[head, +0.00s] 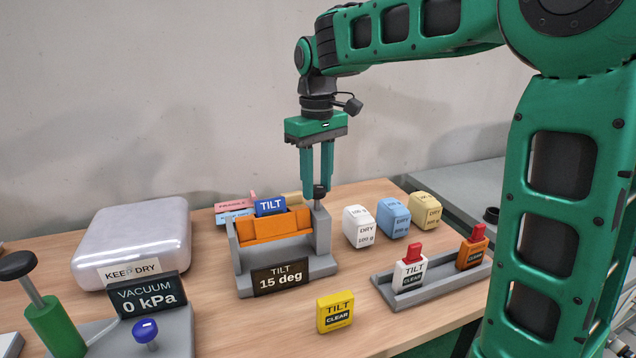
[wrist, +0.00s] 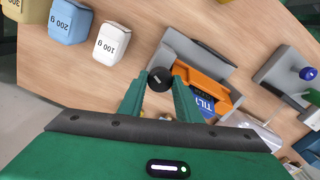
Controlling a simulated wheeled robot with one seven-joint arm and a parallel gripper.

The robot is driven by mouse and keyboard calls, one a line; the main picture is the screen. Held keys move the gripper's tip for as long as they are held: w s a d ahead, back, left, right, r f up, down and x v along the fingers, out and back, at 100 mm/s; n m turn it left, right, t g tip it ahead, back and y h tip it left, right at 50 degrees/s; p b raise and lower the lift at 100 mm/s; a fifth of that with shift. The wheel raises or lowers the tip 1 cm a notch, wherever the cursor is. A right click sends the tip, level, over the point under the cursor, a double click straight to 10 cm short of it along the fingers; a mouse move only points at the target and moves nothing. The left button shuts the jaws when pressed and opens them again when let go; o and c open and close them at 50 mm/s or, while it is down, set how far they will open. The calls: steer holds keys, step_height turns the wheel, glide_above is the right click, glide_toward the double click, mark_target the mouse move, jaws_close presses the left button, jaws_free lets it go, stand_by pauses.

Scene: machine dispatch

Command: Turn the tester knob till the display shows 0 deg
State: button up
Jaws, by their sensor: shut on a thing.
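The tilt tester (head: 328,262) is a grey stand with an orange cradle (head: 268,233), and a blue TILT block (head: 270,206) sits in the cradle. Its dark display (head: 281,277) reads TILT 15 deg. The dark knob (head: 319,192) stands on top of the tester's right post. My gripper (head: 318,190) points down and is shut on the knob. In the wrist view, the round black knob (wrist: 160,80) lies between the two green fingertips (wrist: 160,83). The orange cradle also shows there (wrist: 205,88), beside the fingers.
White (head: 359,227), blue (head: 394,217) and tan (head: 425,208) weights stand right of the tester. A yellow TILT CLEAR block (head: 334,312) lies in front. A grey rack (head: 415,290) holds a white and an orange block. At left are a vacuum gauge (head: 150,297) and a silver case (head: 135,240).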

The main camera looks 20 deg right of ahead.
mark_target(316, 186)
steer(key=m, duration=0.6)
steer(key=shift+w+r, duration=0.1)
steer(key=shift+w, duration=0.05)
steer(key=m, duration=0.6)
steer(key=shift+m, duration=0.4)
steer(key=o, duration=1.1)
steer(key=shift+c, duration=0.2)
step_height(316, 186, up, 11)
steer(key=shift+f, duration=0.2)
